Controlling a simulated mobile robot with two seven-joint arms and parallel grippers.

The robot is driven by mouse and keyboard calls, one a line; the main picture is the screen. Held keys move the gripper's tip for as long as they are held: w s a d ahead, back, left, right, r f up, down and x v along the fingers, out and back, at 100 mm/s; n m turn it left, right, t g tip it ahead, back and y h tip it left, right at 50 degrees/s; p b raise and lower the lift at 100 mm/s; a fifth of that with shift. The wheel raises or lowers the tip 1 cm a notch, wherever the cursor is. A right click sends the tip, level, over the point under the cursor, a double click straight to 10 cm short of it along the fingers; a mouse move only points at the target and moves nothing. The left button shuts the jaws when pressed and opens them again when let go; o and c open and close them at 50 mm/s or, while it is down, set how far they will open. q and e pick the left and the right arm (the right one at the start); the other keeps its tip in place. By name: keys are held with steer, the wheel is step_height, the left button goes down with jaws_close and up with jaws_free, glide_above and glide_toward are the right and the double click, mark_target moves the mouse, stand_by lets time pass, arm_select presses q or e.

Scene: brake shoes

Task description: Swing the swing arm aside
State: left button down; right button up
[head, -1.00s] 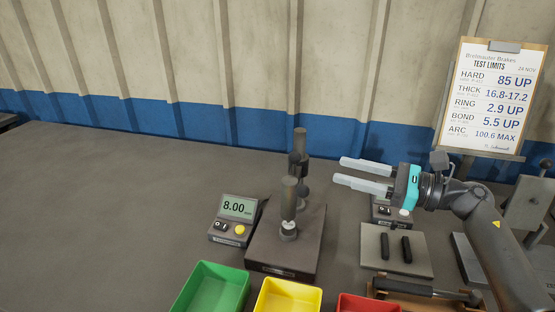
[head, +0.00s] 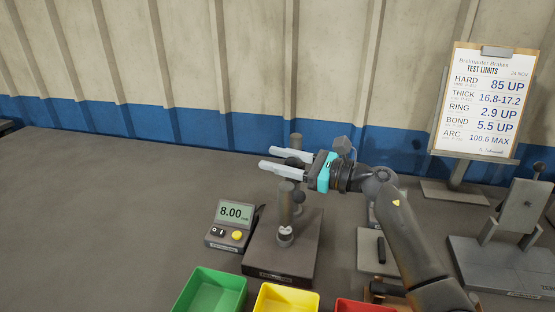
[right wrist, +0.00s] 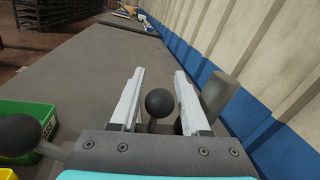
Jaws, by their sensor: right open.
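The test stand (head: 285,250) has a dark square base, a rear post (head: 296,141) and an upright grey cylinder (head: 286,208) at its front. The swing arm joining them is mostly hidden behind my right gripper (head: 268,158). That gripper reaches in from the right, open and empty, its fingers pointing left above the stand. In the right wrist view, a black ball knob (right wrist: 160,103) shows between the open fingers, touching neither visibly. A grey cylinder (right wrist: 220,92) stands just outside the right finger. Another dark knob (right wrist: 20,133) is at lower left. My left gripper is not in view.
A display box (head: 231,225) reading 8.00 stands left of the stand. Green (head: 180,305), yellow (head: 262,300) and red (head: 345,305) bins line the front. A metal fixture (head: 505,255) and a clipboard (head: 485,100) are at right. The table's left side is clear.

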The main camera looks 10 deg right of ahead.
jaws_close()
stand_by(0.3)
stand_by(1.1)
